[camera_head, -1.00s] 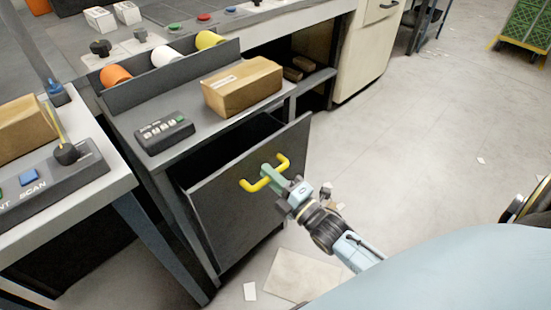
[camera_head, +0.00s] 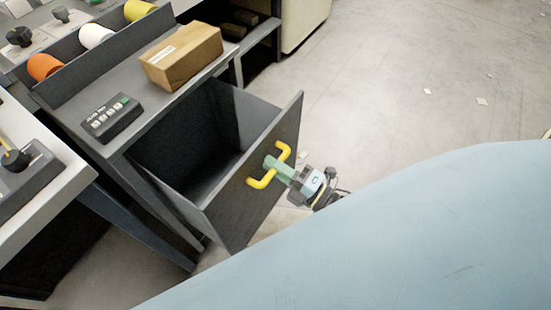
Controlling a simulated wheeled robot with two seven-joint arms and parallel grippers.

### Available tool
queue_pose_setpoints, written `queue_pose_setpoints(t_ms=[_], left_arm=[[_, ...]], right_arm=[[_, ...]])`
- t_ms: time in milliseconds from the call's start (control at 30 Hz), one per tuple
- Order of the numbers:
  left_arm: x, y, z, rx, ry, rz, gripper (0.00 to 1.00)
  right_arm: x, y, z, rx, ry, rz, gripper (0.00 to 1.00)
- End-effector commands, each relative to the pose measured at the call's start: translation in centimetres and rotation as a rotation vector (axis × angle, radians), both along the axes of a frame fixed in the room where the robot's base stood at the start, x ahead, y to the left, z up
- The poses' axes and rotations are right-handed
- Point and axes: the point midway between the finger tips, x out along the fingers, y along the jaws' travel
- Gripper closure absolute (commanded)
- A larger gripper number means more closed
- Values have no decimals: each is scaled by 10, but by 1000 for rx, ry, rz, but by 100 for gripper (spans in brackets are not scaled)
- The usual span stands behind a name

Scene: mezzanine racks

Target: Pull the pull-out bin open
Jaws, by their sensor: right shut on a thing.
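The pull-out bin (camera_head: 250,210) is a dark grey box under the counter. It stands well out of the cabinet, and its empty-looking dark inside shows behind the front panel. A yellow handle (camera_head: 262,181) is fixed to the outside of the panel. My right gripper (camera_head: 273,164) is shut on the handle's middle bar, coming from the right. Much of my right arm is hidden behind my own light blue body. My left gripper is not in view.
A cardboard box (camera_head: 182,57) and a dark keypad (camera_head: 111,118) lie on the counter above the bin. Rolls of orange, white and yellow stand behind them. A white-topped table (camera_head: 55,195) is close on the left. The floor (camera_head: 400,90) to the right is mostly clear.

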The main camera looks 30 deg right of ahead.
Motion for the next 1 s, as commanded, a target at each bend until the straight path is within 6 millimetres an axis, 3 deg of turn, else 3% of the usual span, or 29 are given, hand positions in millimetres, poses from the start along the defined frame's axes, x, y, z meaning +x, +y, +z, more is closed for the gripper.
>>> queue_pose_setpoints(t_ms=[167, 200, 567, 767, 1000], left_arm=[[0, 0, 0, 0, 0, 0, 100], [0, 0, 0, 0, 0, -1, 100], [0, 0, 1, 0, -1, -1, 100], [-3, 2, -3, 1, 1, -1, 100], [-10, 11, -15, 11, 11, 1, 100]], right_arm=[[-1, 0, 0, -1, 0, 0, 100], [-1, 0, 0, -1, 0, 0, 81], [-5, -3, -1, -1, 1, -2, 80], [-34, -17, -8, -1, 6, -3, 80], [-82, -42, -18, -2, 5, -2, 80]])
